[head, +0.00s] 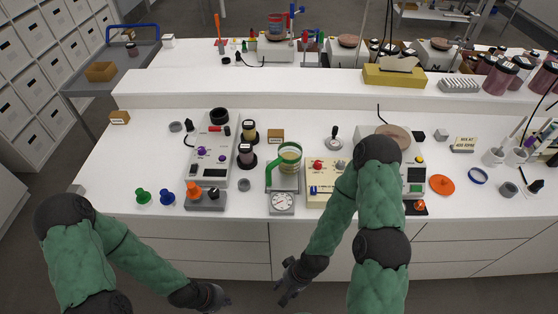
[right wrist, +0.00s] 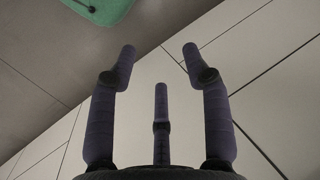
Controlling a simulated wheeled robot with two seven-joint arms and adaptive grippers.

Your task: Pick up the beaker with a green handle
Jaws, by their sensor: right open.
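The beaker with a green handle (head: 290,157) stands on a small scale with a round dial (head: 282,203), near the front middle of the white bench. Its green handle faces left, and it holds something yellowish. My right gripper (head: 286,284) hangs in front of the bench, below the worktop edge and well apart from the beaker. In the right wrist view its fingers (right wrist: 160,62) are spread and empty, facing drawer fronts and floor. My left gripper (head: 217,298) is low at the bottom of the head view, also in front of the drawers. Its finger opening is too small to judge.
Left of the beaker stand dark-lidded jars (head: 246,155) and a grey device (head: 212,150). A cream box with knobs (head: 325,180) stands close on its right, partly behind my right arm. Bare worktop lies at the left (head: 105,170).

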